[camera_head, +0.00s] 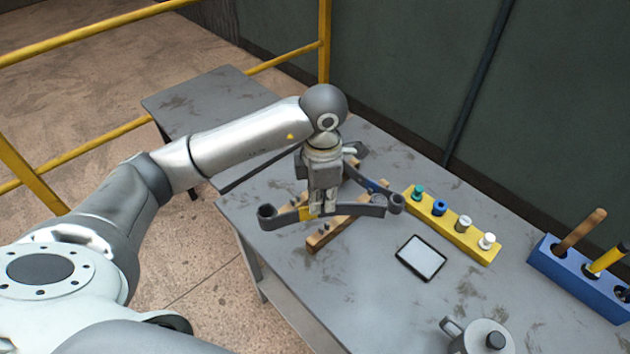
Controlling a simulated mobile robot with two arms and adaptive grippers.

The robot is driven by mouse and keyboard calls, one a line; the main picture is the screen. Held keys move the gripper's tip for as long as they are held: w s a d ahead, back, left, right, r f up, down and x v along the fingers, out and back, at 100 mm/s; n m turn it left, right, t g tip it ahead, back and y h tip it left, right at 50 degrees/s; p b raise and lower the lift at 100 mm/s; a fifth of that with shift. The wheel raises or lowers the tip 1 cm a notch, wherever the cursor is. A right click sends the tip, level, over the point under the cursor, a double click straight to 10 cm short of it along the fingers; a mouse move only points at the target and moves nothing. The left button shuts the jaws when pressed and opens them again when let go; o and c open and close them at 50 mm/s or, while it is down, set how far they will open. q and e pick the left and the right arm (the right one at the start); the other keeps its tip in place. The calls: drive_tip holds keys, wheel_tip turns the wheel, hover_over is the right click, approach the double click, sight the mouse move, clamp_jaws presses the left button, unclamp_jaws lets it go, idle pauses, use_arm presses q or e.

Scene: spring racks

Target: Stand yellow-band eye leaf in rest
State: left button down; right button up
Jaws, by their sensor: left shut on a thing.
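The yellow-band eye leaf, a dark curved strip (350,211) with a rolled eye at its left end (266,211) and a yellow band (306,213), is in my left gripper (322,207). The gripper points down and is shut on it near the band. A wooden rest (321,237) with small dark pegs lies just below and behind the leaf. The leaf crosses in front of it, and I cannot tell whether they touch. Another dark leaf with a blue band (369,183) lies behind, partly hidden by the gripper. My right gripper is not in view.
A yellow block (470,242) with several coloured plugs stands to the right. A white-screened tablet (421,257) lies in front of it. A blue tool holder (565,277) is at the right edge, and a grey lidded pot (482,339) at the bottom. The front left tabletop is clear.

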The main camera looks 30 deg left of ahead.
use_arm(q)
drive_tip(key=w+a+f+n+p, duration=0.1)
drive_tip(key=w+a+n, duration=0.1)
drive_tip(key=n, duration=1)
drive_tip(key=w+a+f+n+p, duration=0.1)
drive_tip(key=w+a+f+n, duration=0.1)
drive_tip(key=n, duration=1.1)
drive_tip(key=shift+w+a+p, duration=0.25)
drive_tip(key=shift+w+p, duration=0.1)
drive_tip(key=shift+w, duration=0.45)
drive_tip(key=shift+d, duration=0.1)
wheel_tip(320, 180, down, 6)
drive_tip(key=b, duration=0.4)
drive_tip(key=shift+r, duration=0.25)
drive_tip(key=shift+f, duration=0.2)
drive_tip(key=shift+f+b, duration=0.7)
drive_tip(key=shift+f, duration=0.3)
drive_tip(key=shift+f+b, duration=0.6)
drive_tip(key=shift+f, duration=0.3)
idle(0.8)
